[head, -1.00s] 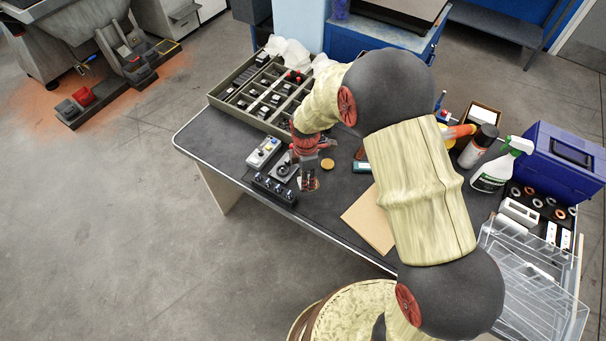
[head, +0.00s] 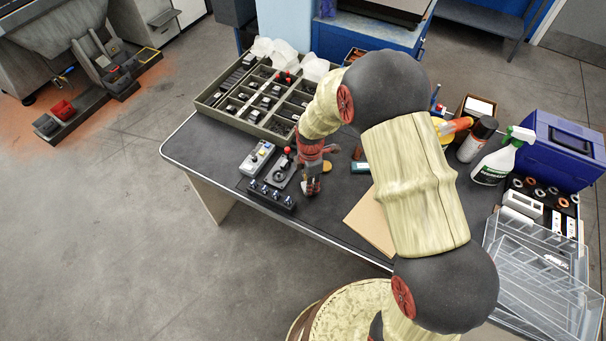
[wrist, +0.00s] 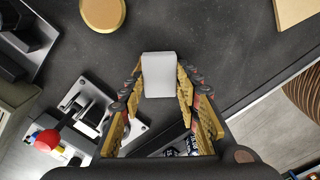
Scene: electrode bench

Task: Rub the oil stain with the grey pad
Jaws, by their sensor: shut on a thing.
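My gripper (head: 312,188) is low over the front left part of the dark bench top, just right of the joystick box. In the wrist view its fingers (wrist: 158,90) are shut on a pale grey block, the grey pad (wrist: 158,72). The pad sits between the fingertips with its far end projecting past them. I cannot tell whether it touches the bench. In the head view the gripper hides the pad. I cannot make out the oil stain in either view now; the gripper or pad may cover it.
The joystick box (head: 284,172), a button box (head: 257,157) and a black switch strip (head: 266,194) stand close on the left. A round golden disc (wrist: 103,12) lies nearby. A compartment tray (head: 209,112) is behind. A tan board (head: 371,224) lies to the right.

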